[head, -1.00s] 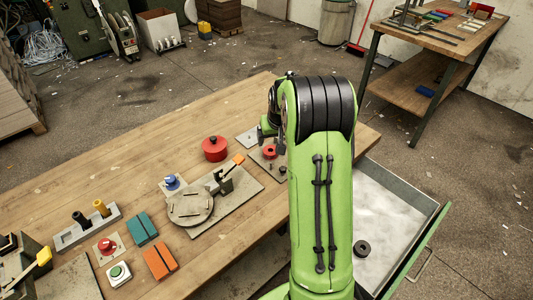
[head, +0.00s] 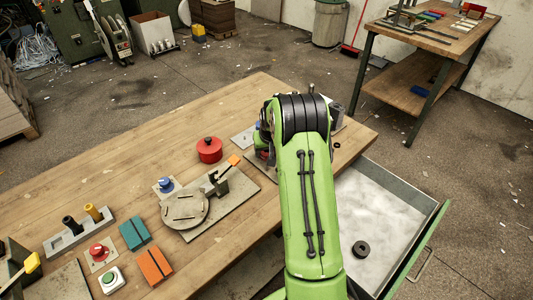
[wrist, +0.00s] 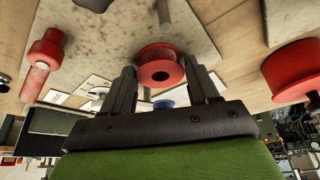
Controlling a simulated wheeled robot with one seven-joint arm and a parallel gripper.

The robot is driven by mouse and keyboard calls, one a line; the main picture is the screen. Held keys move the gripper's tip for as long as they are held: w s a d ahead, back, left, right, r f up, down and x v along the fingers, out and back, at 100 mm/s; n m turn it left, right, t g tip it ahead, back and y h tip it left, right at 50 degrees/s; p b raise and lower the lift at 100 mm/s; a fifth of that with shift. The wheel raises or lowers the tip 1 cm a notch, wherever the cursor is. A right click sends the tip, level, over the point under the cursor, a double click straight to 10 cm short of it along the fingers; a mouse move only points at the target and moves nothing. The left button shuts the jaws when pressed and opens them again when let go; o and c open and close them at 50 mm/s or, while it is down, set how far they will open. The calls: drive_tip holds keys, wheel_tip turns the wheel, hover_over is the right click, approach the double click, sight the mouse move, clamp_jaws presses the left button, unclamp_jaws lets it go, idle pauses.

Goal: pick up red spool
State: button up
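The red spool (wrist: 161,66) shows in the wrist view with its round end and dark centre hole facing the camera. It is between the two fingertips of my gripper (wrist: 158,74), which is open. Narrow gaps seem to remain on both sides of the spool, and I see no clear contact. In the head view my arm hides the gripper and nearly all of the spool; only a small red patch (head: 263,154) shows at the arm's left edge.
A red round pot-like part (head: 209,150) with a dark knob stands left of my arm. A grey plate with a round fixture (head: 186,209) and an orange-tipped lever lies nearer. An open drawer (head: 395,215) holding a black ring (head: 361,249) is at the right.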

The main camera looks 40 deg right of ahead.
drive_tip(key=c, duration=0.6)
drive_tip(key=shift+o, duration=0.2)
drive_tip(key=shift+r, duration=0.15)
wheel_tip(320, 180, up, 10)
drive_tip(key=p, duration=0.2)
